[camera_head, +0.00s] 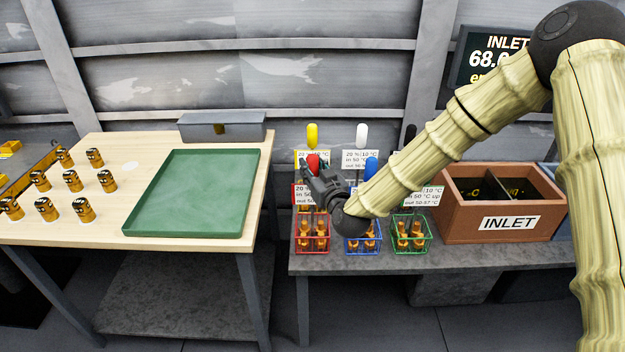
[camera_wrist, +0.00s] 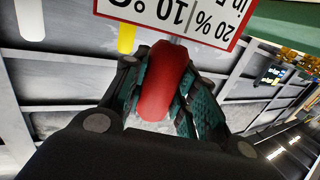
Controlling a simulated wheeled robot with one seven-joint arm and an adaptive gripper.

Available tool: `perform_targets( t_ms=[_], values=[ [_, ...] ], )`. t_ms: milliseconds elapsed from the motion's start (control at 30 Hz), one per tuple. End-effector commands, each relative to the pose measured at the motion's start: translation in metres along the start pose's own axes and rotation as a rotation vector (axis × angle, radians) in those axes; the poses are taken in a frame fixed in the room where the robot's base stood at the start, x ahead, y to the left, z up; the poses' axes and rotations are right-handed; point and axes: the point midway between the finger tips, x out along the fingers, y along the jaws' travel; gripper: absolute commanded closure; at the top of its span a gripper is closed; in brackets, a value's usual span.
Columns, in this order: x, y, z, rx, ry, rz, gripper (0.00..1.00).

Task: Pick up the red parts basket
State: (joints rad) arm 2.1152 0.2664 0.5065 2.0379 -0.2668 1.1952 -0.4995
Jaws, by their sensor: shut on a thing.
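The red parts basket (camera_head: 312,244) stands at the front left of the dark grey bench, with orange-brown parts inside. A red-edged label stands above it, and its red knob handle (camera_head: 313,163) is on top. My gripper (camera_head: 310,170) is shut on that handle. In the wrist view the red handle (camera_wrist: 163,85) sits between the two green-padded fingers (camera_wrist: 160,95), below the red-bordered label (camera_wrist: 185,15). The basket body is outside the wrist view. In the head view the basket looks to be resting on the bench.
A blue basket (camera_head: 361,246) and a green basket (camera_head: 402,247) stand close to the right. Yellow (camera_head: 312,135) and white (camera_head: 361,134) handles rise behind. A brown INLET box (camera_head: 500,236) is at right. The left table holds an empty green tray (camera_head: 190,195) and several orange-black parts.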

Motion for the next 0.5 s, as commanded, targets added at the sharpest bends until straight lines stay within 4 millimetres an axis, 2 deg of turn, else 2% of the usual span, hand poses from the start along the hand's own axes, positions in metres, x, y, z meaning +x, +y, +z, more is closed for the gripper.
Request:
perform_targets(
  t_ms=[300, 500],
  values=[
    [-0.001, 0.0, -0.022, -0.001, 0.005, 0.0, 1.0],
    [-0.006, -0.003, -0.028, 0.0, 0.003, -0.001, 1.0]
  ],
)
